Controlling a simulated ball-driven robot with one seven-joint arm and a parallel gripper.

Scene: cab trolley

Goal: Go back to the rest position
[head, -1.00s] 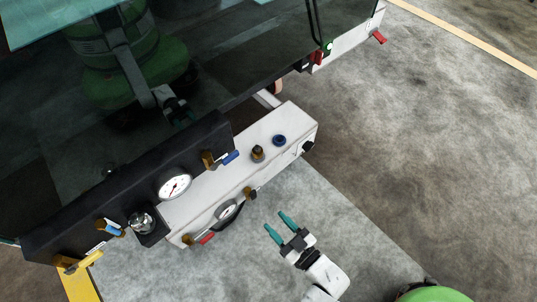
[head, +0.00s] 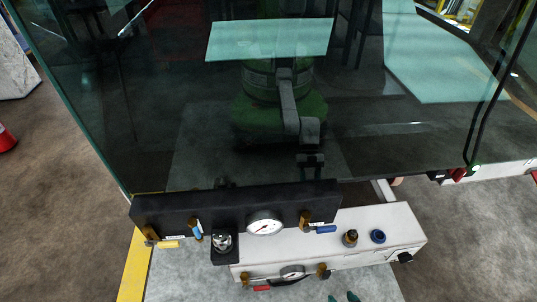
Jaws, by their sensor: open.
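Only the teal fingertips of my gripper (head: 342,298) show, at the bottom edge of the head view. They are spread apart with nothing between them. The rest of my gripper and arm is below the picture. The fingertips are just in front of the white panel box (head: 385,237), and I see no contact with it.
A black panel (head: 175,208) with a round gauge (head: 265,224) and several brass valves stands left of the box top. Behind it rises a large dark glass pane with reflections. A yellow strip (head: 134,262) is at left. Grey floor (head: 470,250) is clear at right.

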